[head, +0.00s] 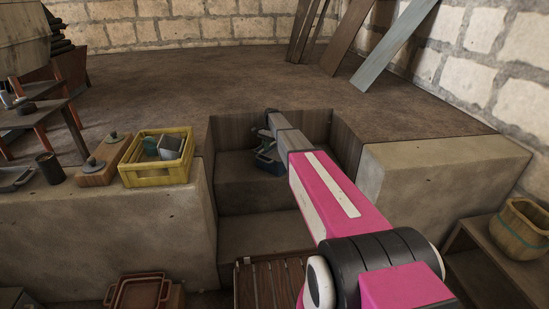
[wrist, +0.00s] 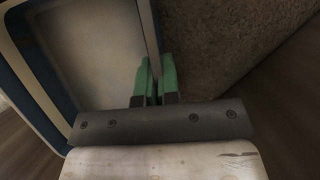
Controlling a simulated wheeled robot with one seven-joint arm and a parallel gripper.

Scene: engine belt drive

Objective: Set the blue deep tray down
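The blue deep tray (head: 268,163) is in the stepped recess in the middle of the head view, partly hidden behind my arm. In the wrist view the tray (wrist: 85,50) fills the upper left, with a pale, empty-looking interior and blue outer sides. My gripper (wrist: 156,82) has its green fingertips close together on the tray's right wall, one on each side of it. In the head view my gripper (head: 268,146) is small and dark above the tray. I cannot tell whether the tray's bottom touches the step below.
Stone blocks flank the recess, the left one (head: 120,235) and the right one (head: 445,180). A yellow crate (head: 157,174) with several items stands on the left block. A reddish tray (head: 138,293) is low in front. A wooden bucket (head: 520,230) stands at right.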

